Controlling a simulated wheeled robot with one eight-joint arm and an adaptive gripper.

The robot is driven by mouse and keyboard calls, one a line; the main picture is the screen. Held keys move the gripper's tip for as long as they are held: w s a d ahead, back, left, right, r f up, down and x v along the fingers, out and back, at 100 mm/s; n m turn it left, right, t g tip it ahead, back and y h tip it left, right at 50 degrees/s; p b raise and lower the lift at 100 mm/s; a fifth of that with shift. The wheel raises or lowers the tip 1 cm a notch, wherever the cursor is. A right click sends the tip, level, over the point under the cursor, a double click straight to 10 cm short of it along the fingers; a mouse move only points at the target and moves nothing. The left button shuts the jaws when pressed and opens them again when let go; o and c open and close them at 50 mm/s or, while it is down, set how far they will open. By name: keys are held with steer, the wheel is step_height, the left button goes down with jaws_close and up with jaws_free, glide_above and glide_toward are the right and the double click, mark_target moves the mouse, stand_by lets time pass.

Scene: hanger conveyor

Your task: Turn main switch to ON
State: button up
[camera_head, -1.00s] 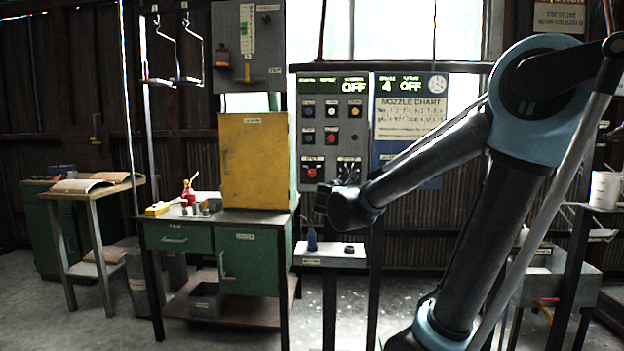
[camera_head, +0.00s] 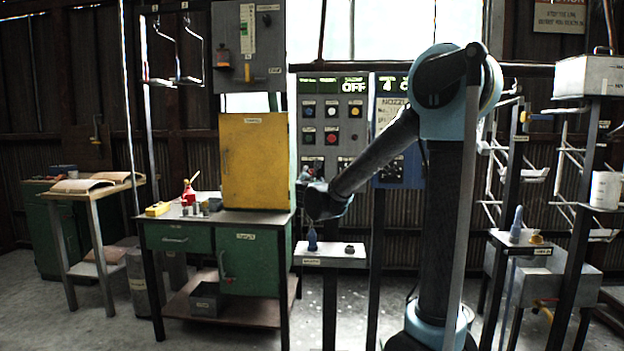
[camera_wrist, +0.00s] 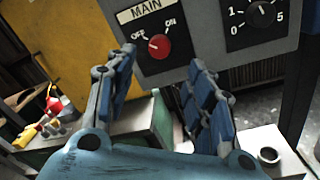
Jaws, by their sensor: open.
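The main switch (camera_wrist: 158,46) is a red round knob under the "MAIN" label on the grey control panel (camera_wrist: 185,22) in the wrist view. Its white mark appears to point toward OFF, at the upper left; ON is at the upper right. My gripper (camera_wrist: 160,62) is open and empty, with its blue-padded fingers on either side of the knob's line, apart and a little below it. In the head view my gripper (camera_head: 306,182) is in front of the lower panel (camera_head: 333,128), and the switch is hard to make out there. The panel display (camera_head: 352,86) reads OFF.
A black numbered dial (camera_wrist: 263,13) sits right of the switch. A yellow cabinet (camera_head: 254,160) stands on the green workbench (camera_head: 248,262) to the left. A small shelf (camera_head: 338,258) with a blue-topped item (camera_head: 312,238) is below my gripper.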

steer(key=w, duration=0.8)
steer(key=shift+w+a, duration=0.15)
steer(key=shift+w, duration=0.2)
steer(key=c, duration=1.1)
